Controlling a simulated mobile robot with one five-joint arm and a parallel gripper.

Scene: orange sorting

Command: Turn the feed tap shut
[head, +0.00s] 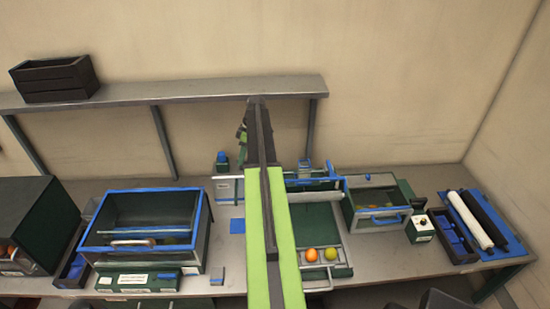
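My green and black arm stretches up the middle of the head view. Its far end, with my gripper (243,136), is over the back of the bench, in front of the wall shelf. The gripper is small and partly hidden by the arm, so I cannot tell whether it is open or shut. I cannot single out the feed tap with certainty. A small dark block with a blue top (222,158) stands at the back of the bench, just below and left of the gripper. Another blue-topped part (305,169) is right of the arm. The arm hides the bench between them.
A blue-framed glass case (146,191) stands left. An orange (312,255) and a yellow-green fruit (331,254) lie in a tray (342,271) right of the arm. A smaller clear-topped bin (376,209) is farther right. A black crate (54,80) sits on the shelf (205,90).

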